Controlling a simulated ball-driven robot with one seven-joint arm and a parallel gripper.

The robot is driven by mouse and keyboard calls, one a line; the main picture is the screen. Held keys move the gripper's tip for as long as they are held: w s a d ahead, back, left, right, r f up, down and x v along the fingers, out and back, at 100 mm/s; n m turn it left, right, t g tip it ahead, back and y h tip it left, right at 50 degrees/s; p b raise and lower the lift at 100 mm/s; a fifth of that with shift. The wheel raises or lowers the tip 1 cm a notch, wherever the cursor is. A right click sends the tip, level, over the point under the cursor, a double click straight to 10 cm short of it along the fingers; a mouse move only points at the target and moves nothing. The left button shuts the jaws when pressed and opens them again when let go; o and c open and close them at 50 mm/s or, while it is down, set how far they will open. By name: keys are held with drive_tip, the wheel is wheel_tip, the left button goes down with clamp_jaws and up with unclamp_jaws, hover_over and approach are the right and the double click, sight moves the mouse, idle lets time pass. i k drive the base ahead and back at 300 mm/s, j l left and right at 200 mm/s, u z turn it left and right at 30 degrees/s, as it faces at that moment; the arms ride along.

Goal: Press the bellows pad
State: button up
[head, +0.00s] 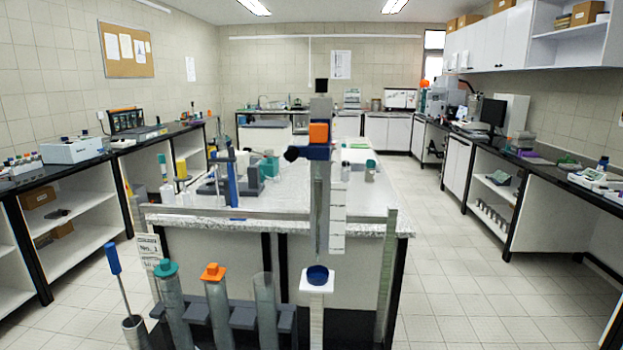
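A round dark-blue piece (317,275) sits on top of a pale post in front of the bench. It may be the bellows pad, but I cannot be sure. Above it stands a grey upright (320,105) with an orange block (318,132), a blue collar and a dark knob at its left. A long grey tube (316,215) hangs below the collar, its lower end a little above the blue piece in the picture. Whether they touch in depth is unclear. No part that I can identify as my gripper shows in the head view.
A dark rack (243,316) in front holds several tubes, one teal-capped (167,268), one orange-capped (213,272). A blue-handled tool (113,258) stands in a holder at left. The speckled bench (270,212) carries small equipment. Floor is clear along the right aisle (455,260).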

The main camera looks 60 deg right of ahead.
sight(317, 134)
drive_tip(key=z, duration=0.4)
drive_tip(key=i+z, duration=0.15)
drive_tip(key=z, duration=0.65)
drive_tip(key=i+z, duration=0.1)
drive_tip(key=z, duration=0.3)
